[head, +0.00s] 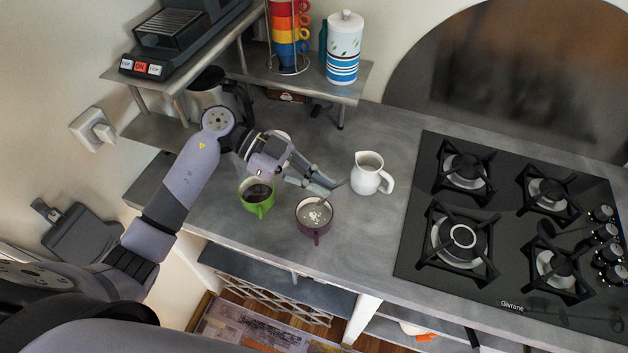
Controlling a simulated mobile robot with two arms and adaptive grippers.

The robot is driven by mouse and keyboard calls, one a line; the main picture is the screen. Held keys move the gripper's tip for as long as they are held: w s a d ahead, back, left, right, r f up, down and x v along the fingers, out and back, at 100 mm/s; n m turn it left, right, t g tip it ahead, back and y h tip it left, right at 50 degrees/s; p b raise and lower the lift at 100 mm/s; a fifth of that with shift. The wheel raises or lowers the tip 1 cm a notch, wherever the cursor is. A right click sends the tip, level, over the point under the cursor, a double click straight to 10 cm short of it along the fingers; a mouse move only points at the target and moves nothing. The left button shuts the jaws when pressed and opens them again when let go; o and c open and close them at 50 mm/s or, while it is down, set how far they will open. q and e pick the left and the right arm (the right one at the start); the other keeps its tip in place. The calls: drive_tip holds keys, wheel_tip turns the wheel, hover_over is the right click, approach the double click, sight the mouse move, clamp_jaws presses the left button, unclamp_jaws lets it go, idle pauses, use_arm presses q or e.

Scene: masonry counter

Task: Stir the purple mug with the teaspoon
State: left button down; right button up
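The purple mug (308,231) stands upright near the front edge of the counter, with a pale, frothy-looking liquid inside. My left gripper (331,187) is just above and behind the mug's rim, its two fingers closing together at the tips. A thin grey teaspoon (326,198) shows at the fingertips and slopes down into the mug; the gripper appears shut on it. The spoon's lower end is hidden in the liquid. My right gripper is not in view.
A green mug (257,209) with dark liquid stands left of the purple mug. A white jug (369,177) stands close behind, to the right. A black gas hob (410,240) fills the right side. A metal shelf (351,90) stands behind.

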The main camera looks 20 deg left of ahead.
sight(312, 205)
use_arm(q)
drive_tip(key=shift+d+f+b, duration=0.25)
drive_tip(key=shift+f+b, duration=0.2)
drive_tip(key=shift+f, duration=0.15)
drive_tip(key=shift+d+f+b, duration=0.25)
drive_tip(key=shift+f+b, duration=0.2)
drive_tip(key=shift+f, duration=0.1)
drive_tip(key=shift+a+f+b, duration=0.45)
drive_tip(key=shift+f, duration=0.55)
drive_tip(key=shift+a+f+b, duration=0.4)
drive_tip(key=shift+f+b, duration=0.05)
drive_tip(key=shift+f, duration=0.55)
drive_tip(key=shift+a+f+b, duration=0.45)
drive_tip(key=shift+f, duration=0.55)
